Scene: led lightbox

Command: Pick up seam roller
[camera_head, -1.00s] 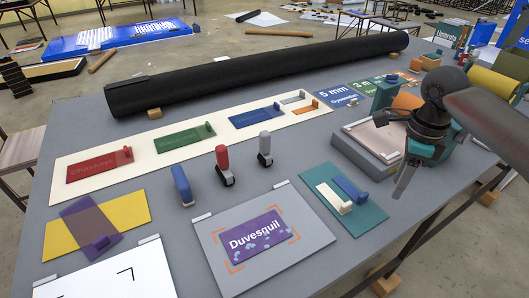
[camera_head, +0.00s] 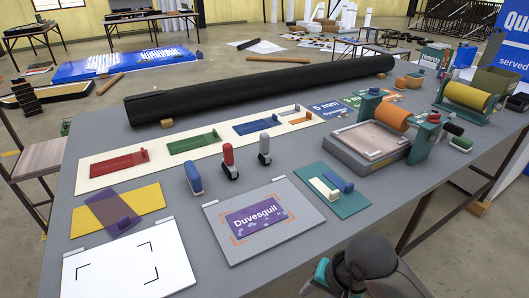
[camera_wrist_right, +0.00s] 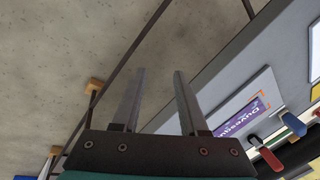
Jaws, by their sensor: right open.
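Three upright hand tools with dark heads stand mid-table: one blue-handled (camera_head: 193,178), one red-handled (camera_head: 228,158) and one grey-handled (camera_head: 264,148). I cannot tell which is the seam roller. The blue handle (camera_wrist_right: 293,123) and red handle (camera_wrist_right: 268,155) also show at the right of the right wrist view. My right gripper (camera_wrist_right: 155,98) is open and empty, its fingers over the floor beside the table edge. In the head view my right arm (camera_head: 365,262) is at the bottom, its fingers hidden. My left gripper is out of view.
A purple "Duvesquil" card (camera_head: 256,216) lies on a grey board (camera_head: 216,213). A white marked sheet (camera_head: 170,269) is at front left. A long black roll (camera_head: 260,92) lies along the back. A press with an orange roller (camera_head: 391,116) stands right.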

